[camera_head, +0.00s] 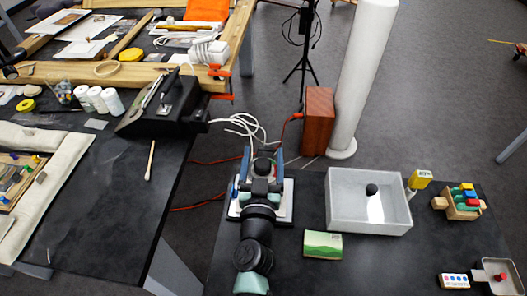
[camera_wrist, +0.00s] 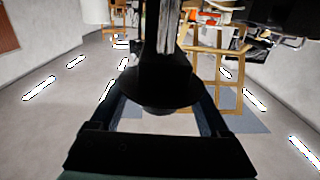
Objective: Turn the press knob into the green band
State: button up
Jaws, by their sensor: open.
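The press stands on a white base plate (camera_head: 287,208) on the right-hand dark table in the head view, mostly hidden by my arm. Its black knob (camera_head: 263,165) shows between the fingers of my gripper (camera_head: 263,153). In the wrist view, a dark, wide-rimmed body that looks like the knob (camera_wrist: 158,85) fills the middle, below a grey upright column (camera_wrist: 178,30). My gripper (camera_wrist: 158,92) is open there, with one dark blue finger on each side; whether they touch the knob I cannot tell. I cannot make out the green band in either view.
A grey open box (camera_head: 341,218) with a black ball-like thing stands right of the press. A green card (camera_head: 322,245) lies in front of it. A yellow tag (camera_head: 420,180) and a wooden block holder (camera_head: 460,203) are farther right. A brick-red box (camera_head: 318,115) stands behind.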

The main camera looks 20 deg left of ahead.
jog(key=shift+w+a, duration=0.15)
jog(key=shift+w, duration=0.3)
grip_shut()
